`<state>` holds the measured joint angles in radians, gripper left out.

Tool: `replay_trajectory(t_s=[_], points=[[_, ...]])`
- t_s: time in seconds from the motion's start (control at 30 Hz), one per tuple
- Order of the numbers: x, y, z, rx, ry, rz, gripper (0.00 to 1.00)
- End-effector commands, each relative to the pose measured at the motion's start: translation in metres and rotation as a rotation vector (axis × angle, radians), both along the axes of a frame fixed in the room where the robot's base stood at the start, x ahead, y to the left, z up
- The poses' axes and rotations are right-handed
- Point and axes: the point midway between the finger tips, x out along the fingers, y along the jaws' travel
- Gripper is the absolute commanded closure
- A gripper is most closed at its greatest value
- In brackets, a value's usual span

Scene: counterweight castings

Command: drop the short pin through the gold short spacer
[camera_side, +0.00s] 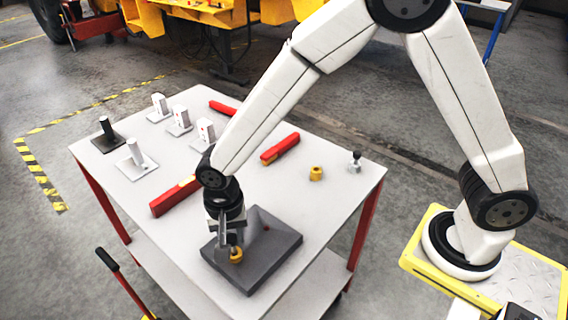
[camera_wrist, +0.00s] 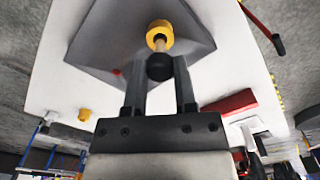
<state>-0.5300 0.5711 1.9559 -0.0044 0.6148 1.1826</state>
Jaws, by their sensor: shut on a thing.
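My gripper (camera_side: 229,240) is low over the dark grey block (camera_side: 278,247) at the cart's near corner. In the wrist view its two fingers (camera_wrist: 160,82) are shut on the black head of a pin (camera_wrist: 160,67). The pin's pale shaft points at a gold spacer (camera_wrist: 159,30) on the block and overlaps its hole; how deep the tip sits I cannot tell. That spacer also shows under the fingers in the side view (camera_side: 236,256). A second gold spacer (camera_side: 316,173) stands apart on the cart top. Which spacer is shorter is not clear.
A small black-topped piece (camera_side: 355,161) stands at the right corner. Red bars (camera_side: 281,148) lie on the cart, one (camera_side: 174,197) close behind my wrist. White upright pieces (camera_side: 180,119) and posts on plates (camera_side: 136,160) fill the far left.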

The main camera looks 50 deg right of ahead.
Motion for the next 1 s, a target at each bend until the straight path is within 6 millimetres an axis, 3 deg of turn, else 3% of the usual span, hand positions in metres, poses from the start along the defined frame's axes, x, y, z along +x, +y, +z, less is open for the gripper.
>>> replay_trajectory(t_s=[1.0], points=[[0.000,0.000,-0.022,0.000,0.000,0.000,1.00]])
